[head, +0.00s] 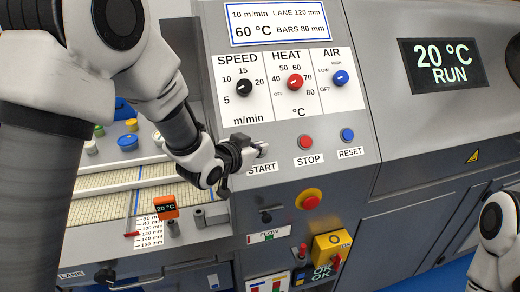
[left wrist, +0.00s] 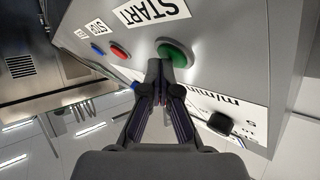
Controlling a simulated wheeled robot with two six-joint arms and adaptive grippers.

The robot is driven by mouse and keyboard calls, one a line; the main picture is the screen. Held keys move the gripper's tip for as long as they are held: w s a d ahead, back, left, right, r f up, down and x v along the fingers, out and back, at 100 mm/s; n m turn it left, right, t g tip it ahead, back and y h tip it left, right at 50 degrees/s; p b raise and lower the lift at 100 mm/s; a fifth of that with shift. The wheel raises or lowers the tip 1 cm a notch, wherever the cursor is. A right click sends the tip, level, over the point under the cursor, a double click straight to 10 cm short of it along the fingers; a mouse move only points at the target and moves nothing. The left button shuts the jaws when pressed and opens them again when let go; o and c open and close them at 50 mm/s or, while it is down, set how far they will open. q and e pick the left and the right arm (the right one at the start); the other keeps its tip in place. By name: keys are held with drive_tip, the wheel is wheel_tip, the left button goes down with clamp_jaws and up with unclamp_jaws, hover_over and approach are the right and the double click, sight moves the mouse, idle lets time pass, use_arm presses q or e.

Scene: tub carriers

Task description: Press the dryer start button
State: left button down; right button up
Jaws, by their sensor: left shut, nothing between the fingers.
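The dryer's control panel (head: 345,130) carries the START label (head: 262,168) in the head view. The green start button (left wrist: 175,52) shows in the left wrist view, with its START label (left wrist: 150,10) beside it. In the head view the button is hidden by my left gripper (head: 259,150). That gripper is shut and empty, its fingertips (left wrist: 160,68) just at the button's near edge in the left wrist view. I cannot tell whether they touch it. The dryer display (head: 445,64) reads 20 °C RUN. My right gripper is not in view.
A red STOP button (head: 305,142) and blue RESET button (head: 347,135) sit right of START. Above are the SPEED (head: 244,87), HEAT (head: 295,81) and AIR (head: 341,78) knobs. A red-topped emergency button (head: 308,199) is below.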

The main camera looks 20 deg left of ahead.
use_arm(q)
drive_tip(key=shift+s+d+r, duration=0.2)
drive_tip(key=shift+s+r, duration=0.05)
drive_tip(key=shift+r, duration=0.1)
drive_tip(key=s+r+p, duration=0.1)
drive_tip(key=s+d+r+p, duration=0.1)
drive_tip(key=s+d+r, duration=0.1)
drive_tip(key=r, duration=0.1)
drive_tip(key=shift+s+d+p, duration=0.25)
drive_tip(key=shift+s+p, duration=0.1)
drive_tip(key=shift+p, duration=0.05)
drive_tip(key=shift+f, duration=0.1)
idle(0.4)
